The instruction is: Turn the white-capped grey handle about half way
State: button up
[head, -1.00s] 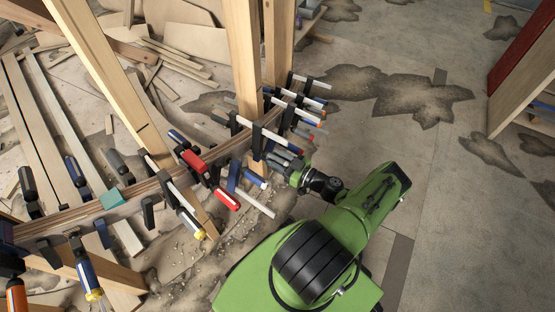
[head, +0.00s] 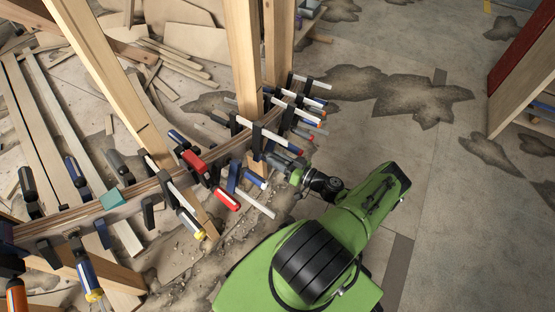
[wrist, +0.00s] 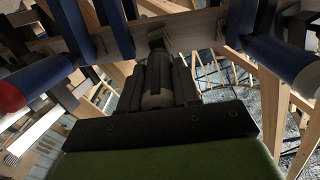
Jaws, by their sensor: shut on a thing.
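The grey handle (wrist: 157,92) shows in the wrist view between the two dark fingers of my gripper (wrist: 158,80). The fingers are shut on its sides, and the handle points along them toward the curved wooden stringer. Its white cap cannot be made out; the fingers and palm hide part of the handle. In the head view my gripper (head: 282,162) is at the right side of the stringer (head: 140,198), among the clamps, and the handle is mostly hidden there.
Blue-handled clamps stand close on both sides, one left (wrist: 62,25) and one right (wrist: 285,62) in the wrist view. A red-handled clamp (head: 228,199) is left of my gripper. A wooden post (head: 243,60) rises behind it. The concrete floor (head: 440,160) at right is clear.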

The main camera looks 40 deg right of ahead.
jog(key=m, duration=0.7)
jog(key=shift+d, duration=0.1)
jog(key=m, duration=0.6)
jog(key=shift+f+m, duration=0.15)
jog(key=shift+m, duration=0.25)
jog(key=o, duration=1)
jog(key=shift+o, duration=0.2)
jog(key=v, duration=1.5)
jog(key=shift+s+p, duration=0.4)
jog(key=shift+p, duration=0.05)
jog(key=shift+d, duration=0.1)
